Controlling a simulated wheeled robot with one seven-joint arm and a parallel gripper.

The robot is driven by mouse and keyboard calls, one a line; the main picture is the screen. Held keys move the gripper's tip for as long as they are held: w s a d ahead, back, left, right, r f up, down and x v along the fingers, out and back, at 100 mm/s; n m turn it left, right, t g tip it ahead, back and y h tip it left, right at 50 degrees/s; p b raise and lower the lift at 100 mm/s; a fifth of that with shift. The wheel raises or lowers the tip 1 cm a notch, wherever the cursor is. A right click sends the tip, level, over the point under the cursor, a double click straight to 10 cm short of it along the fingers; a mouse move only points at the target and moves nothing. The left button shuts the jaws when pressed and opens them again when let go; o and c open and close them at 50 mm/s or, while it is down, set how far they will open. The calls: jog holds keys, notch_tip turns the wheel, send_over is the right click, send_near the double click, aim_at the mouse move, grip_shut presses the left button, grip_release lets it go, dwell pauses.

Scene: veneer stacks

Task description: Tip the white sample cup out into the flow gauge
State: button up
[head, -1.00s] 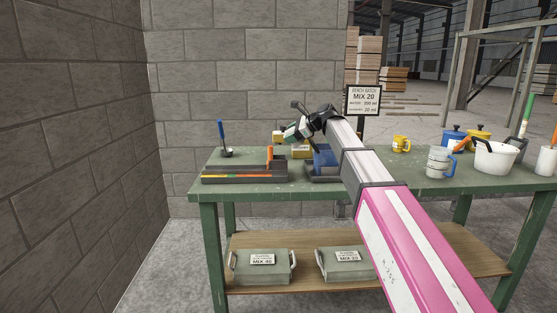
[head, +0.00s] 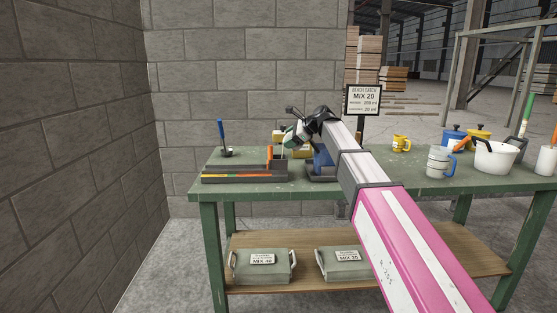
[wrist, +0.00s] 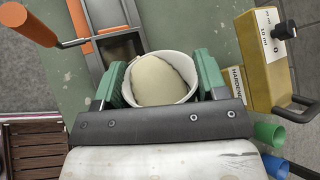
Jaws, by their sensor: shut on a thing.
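My gripper (wrist: 160,76) is shut on the white sample cup (wrist: 194,88), with a green finger on each side. The cup holds a smooth cream-coloured mix (wrist: 156,80) that reaches close to its far rim. The flow gauge (head: 244,178) is a dark tray with a coloured strip on its front, at the left of the green bench. Its grey channel (wrist: 122,46) shows in the wrist view just beyond the cup. In the head view my gripper (head: 288,143) is above the gauge's right end; the cup is hard to make out there.
An orange handle (head: 270,153) stands at the gauge's right end. A blue-handled tool (head: 221,135) is behind the gauge. A yellow dispenser (wrist: 268,62) is right of the cup. A blue thing (head: 322,160) stands under my wrist. Mugs and a white bucket (head: 495,155) are farther right.

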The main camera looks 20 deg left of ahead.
jog(key=shift+a+f+n+h, duration=0.1)
jog(key=shift+f+n+h, duration=0.2)
jog(key=shift+f+h, duration=0.2)
dwell(0.7)
jog(key=shift+s+a+r+n+t+h, duration=0.2)
jog(key=shift+n+t+h, duration=0.1)
jog(key=shift+t+h, duration=0.35)
dwell(0.7)
jog(key=shift+s+a+f+n+t+h+p, duration=0.1)
jog(key=shift+f+n+t+h+p, duration=0.2)
jog(key=shift+f+h+p, duration=0.4)
dwell(0.7)
jog(key=shift+s+a+r+n+t+h, duration=0.2)
jog(key=shift+s+a+n+t+h, duration=0.15)
jog(key=shift+a+h, duration=0.25)
dwell(0.6)
jog(key=shift+s+a+r+n+t+h, duration=0.1)
jog(key=shift+s+a+n+t+h, duration=0.15)
jog(key=shift+t+h, duration=0.25)
dwell(0.8)
jog(key=shift+w+d+f+m+g+y, duration=0.2)
jog(key=shift+w+d+m+g+y, duration=0.45)
jog(key=shift+d+g+y, duration=0.3)
jog(key=shift+a, duration=0.15)
